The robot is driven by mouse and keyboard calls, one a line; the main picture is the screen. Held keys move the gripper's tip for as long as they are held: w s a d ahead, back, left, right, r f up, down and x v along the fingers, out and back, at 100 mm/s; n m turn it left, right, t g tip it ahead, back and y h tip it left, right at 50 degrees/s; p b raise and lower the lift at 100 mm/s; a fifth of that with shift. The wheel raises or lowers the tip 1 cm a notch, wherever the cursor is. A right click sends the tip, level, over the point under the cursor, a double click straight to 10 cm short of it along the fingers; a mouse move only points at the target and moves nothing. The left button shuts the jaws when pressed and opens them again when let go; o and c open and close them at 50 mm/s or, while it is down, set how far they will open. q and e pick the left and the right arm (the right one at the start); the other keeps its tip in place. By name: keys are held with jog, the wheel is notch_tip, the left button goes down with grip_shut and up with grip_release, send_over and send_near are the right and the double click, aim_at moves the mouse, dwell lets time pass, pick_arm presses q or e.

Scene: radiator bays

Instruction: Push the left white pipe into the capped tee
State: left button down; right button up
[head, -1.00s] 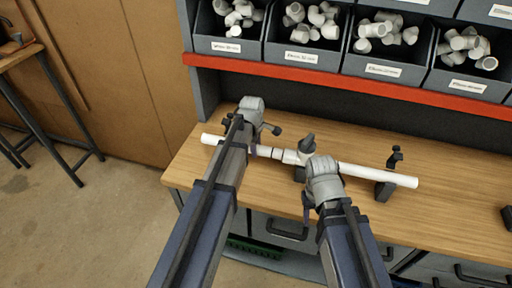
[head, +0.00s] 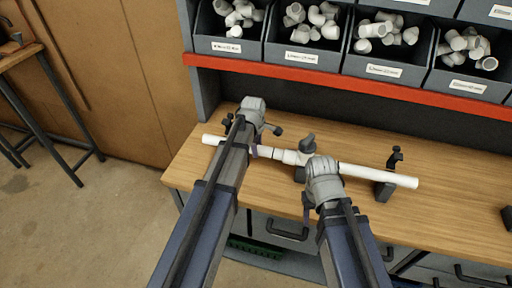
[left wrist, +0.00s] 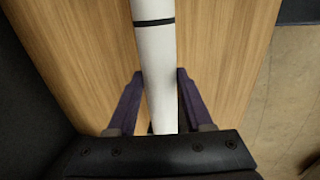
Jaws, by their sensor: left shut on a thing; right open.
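The left white pipe (head: 211,140) lies level above the bench, its left end showing left of my arm. My left gripper (head: 253,150) is shut on it. In the left wrist view the purple fingers (left wrist: 160,85) stand on both sides of the pipe (left wrist: 154,55), which carries a black ring mark. The white tee (head: 293,157) is at the pipe's right end, with a dark grey part (head: 307,143) above it. How deep the pipe sits is too small to tell. My right gripper (head: 318,190) is open by the tee's right side, partly hiding the joint with the right pipe (head: 365,174).
A black stand (head: 385,188) holds up the right pipe. A dark clamp handle (head: 272,129) sticks up behind the left pipe. Bins of white fittings (head: 300,52) stand behind, above a red shelf edge (head: 350,84). The bench front (head: 265,195) is clear.

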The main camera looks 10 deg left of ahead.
aim_at(267, 149)
pick_arm(q)
jog(key=d, duration=0.3)
jog(key=shift+s+d, duration=0.1)
jog(key=shift+d, duration=0.25)
jog(key=c, duration=0.7)
grip_release()
jog(key=shift+c, duration=0.2)
jog(key=o, duration=0.4)
jog(key=shift+r, duration=0.15)
jog(key=shift+s+r+p, duration=0.1)
jog(key=shift+r+p, duration=0.45)
jog(key=shift+p, duration=0.15)
jog(key=r+p, duration=0.3)
jog(key=s+r+p, duration=0.1)
jog(key=r+p, duration=0.2)
jog(key=shift+s+r, duration=0.15)
jog(key=shift+r, duration=0.05)
jog(key=shift+f, duration=0.1)
